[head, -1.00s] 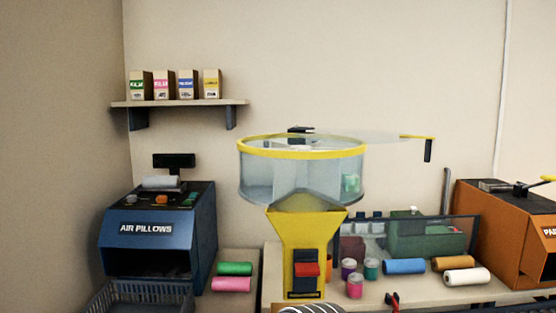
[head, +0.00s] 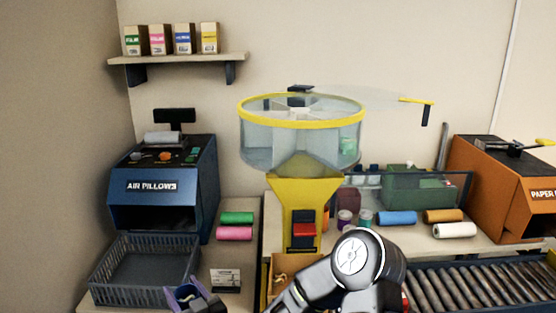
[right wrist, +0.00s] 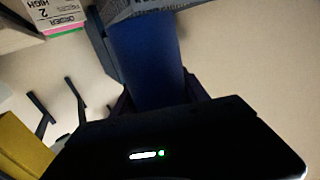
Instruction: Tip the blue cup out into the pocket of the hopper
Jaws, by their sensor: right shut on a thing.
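The hopper (head: 300,112) stands in the middle of the head view, a clear round drum with a yellow rim and inner dividers, on a yellow funnel base (head: 305,190). Something pale green shows through its right side. My right gripper (right wrist: 158,95) is shut on the blue cup (right wrist: 145,55), which sits between its dark fingers in the right wrist view. The cup's opening and contents are hidden there. In the head view my right arm reaches across the bottom toward the left, with its hand low, well below and left of the drum. My left gripper is out of view.
A clear plate with a yellow handle (head: 417,101) extends right from the drum top. A grey basket (head: 143,270) is before the blue air-pillow machine (head: 165,205). Coloured rolls, an orange machine (head: 500,185) and a roller conveyor (head: 470,285) are right.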

